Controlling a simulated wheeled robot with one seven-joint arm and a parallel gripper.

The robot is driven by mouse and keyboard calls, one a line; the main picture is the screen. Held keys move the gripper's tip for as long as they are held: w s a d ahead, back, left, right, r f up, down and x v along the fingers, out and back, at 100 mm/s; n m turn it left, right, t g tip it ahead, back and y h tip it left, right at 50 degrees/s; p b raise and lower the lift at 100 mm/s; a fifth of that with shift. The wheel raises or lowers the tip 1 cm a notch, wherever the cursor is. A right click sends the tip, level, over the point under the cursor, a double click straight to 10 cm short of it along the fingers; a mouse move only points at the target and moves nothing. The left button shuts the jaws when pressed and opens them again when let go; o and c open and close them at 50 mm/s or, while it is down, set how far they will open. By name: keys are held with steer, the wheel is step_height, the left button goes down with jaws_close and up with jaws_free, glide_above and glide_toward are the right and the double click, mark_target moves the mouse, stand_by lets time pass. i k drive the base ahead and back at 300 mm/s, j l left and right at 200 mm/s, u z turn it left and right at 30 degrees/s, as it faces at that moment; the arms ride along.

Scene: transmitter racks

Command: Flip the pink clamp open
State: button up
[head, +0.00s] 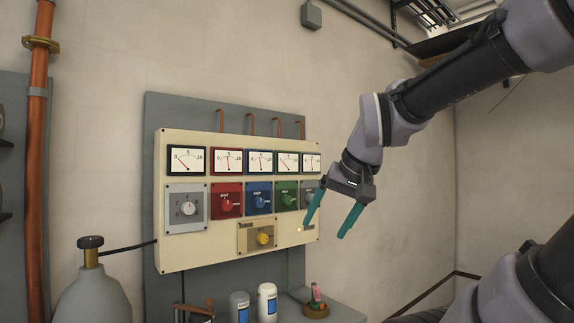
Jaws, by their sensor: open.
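A small pink piece (316,291), which looks like the pink clamp, stands upright on a round brass-coloured base (317,311) at the right of the grey bench. A bit of green shows beside it. It is too small to tell whether it is open or shut. My gripper (326,232) has two teal fingers, spread apart and empty, pointing down. In the picture it is above the pink piece, in front of the right edge of the cream panel, and apart from the clamp.
The cream panel (207,255) carries meters and coloured knobs. A copper-coloured handle (196,308) and a grey cylinder with a black knob (92,296) are farther left. The wall right of my gripper is bare.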

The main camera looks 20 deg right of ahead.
mark_target(317, 291)
steer(key=i+z, duration=0.45)
steer(key=i, duration=0.4)
